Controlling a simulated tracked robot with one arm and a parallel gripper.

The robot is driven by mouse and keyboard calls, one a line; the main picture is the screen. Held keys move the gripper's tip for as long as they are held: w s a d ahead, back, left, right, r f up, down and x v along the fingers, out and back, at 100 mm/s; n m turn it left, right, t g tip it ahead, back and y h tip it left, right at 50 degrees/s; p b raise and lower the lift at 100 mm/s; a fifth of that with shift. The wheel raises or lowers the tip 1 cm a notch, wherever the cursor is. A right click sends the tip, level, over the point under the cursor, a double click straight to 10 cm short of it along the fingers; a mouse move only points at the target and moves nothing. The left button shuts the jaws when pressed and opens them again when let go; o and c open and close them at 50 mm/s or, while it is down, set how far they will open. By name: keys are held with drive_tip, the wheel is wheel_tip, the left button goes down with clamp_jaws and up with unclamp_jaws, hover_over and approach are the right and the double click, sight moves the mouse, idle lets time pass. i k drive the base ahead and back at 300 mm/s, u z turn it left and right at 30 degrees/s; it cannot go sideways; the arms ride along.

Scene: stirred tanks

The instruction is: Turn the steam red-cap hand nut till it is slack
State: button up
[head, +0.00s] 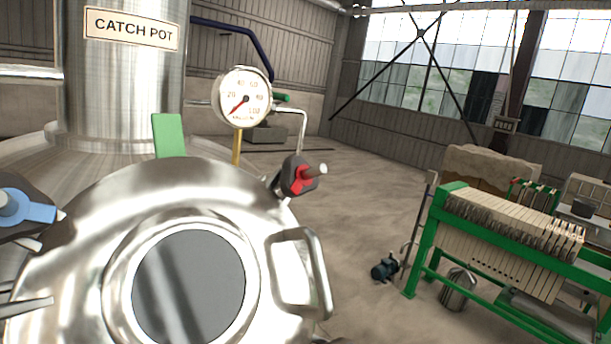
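The red-cap hand nut (301,175) sits at the upper right rim of a domed steel lid (90,235). It has a red hub, dark wings and a pale threaded stud sticking out to the right. Whether it is tight or slack cannot be told from this view. A blue-cap hand nut (15,206) sits at the left rim of the lid, cut by the picture edge. My gripper is not clearly seen in this view, and nothing is seen touching the red-cap nut.
A round gauge (243,97) on a brass stem stands behind the lid, left of the red-cap nut. A green plate (168,136) stands near it. A lid handle (318,272) lies below the nut. The catch pot (125,80) rises behind. A green-framed press (510,235) stands right; open floor lies between.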

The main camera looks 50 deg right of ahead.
sight(292, 185)
drive_tip(key=u, duration=1.05)
drive_tip(key=k, duration=1.45)
drive_tip(key=z, duration=1.2)
drive_tip(key=i, duration=1)
drive_tip(key=u, duration=0.05)
